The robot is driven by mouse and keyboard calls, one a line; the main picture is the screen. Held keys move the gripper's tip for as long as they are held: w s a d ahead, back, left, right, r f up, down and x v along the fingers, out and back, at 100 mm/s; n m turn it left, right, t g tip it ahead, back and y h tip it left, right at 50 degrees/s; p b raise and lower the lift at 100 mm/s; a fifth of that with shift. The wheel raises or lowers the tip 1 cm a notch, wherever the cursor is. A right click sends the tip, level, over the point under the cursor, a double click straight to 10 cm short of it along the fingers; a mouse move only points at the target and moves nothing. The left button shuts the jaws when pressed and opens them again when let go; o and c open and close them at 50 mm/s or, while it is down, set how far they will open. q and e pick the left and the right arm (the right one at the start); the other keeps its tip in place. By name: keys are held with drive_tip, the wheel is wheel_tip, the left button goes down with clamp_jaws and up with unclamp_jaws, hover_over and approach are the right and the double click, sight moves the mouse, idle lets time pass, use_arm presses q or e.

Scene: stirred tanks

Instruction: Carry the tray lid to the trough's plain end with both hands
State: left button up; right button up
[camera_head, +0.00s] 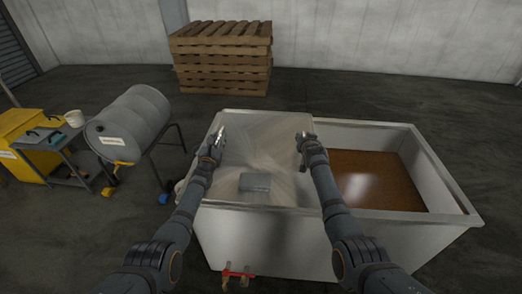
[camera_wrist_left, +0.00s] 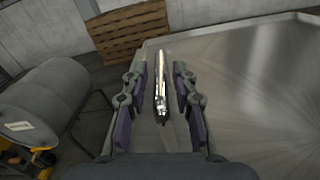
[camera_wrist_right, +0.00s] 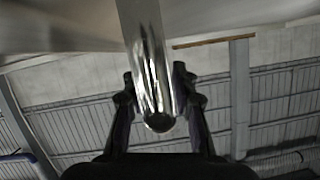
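The tray lid (camera_head: 262,150) is a brushed metal sheet over the left part of the pale trough (camera_head: 440,170). A small grey block (camera_head: 255,182) lies on it near the front. My left gripper (camera_head: 219,138) is at the lid's left edge. In the left wrist view a shiny bar handle (camera_wrist_left: 161,90) stands between its open fingers, with gaps on both sides. My right gripper (camera_head: 305,138) is at the lid's right edge. In the right wrist view a shiny bar (camera_wrist_right: 155,90) lies between its fingers and hides whether they touch it.
The trough's open right part holds brown liquid (camera_head: 375,180). A red valve (camera_head: 238,272) sticks out at the trough's front. A grey drum (camera_head: 130,120) on a stand and a small cart (camera_head: 60,145) are on the left. Stacked pallets (camera_head: 222,60) stand behind. The floor at right is clear.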

use_arm(q)
clamp_jaws()
use_arm(e)
clamp_jaws()
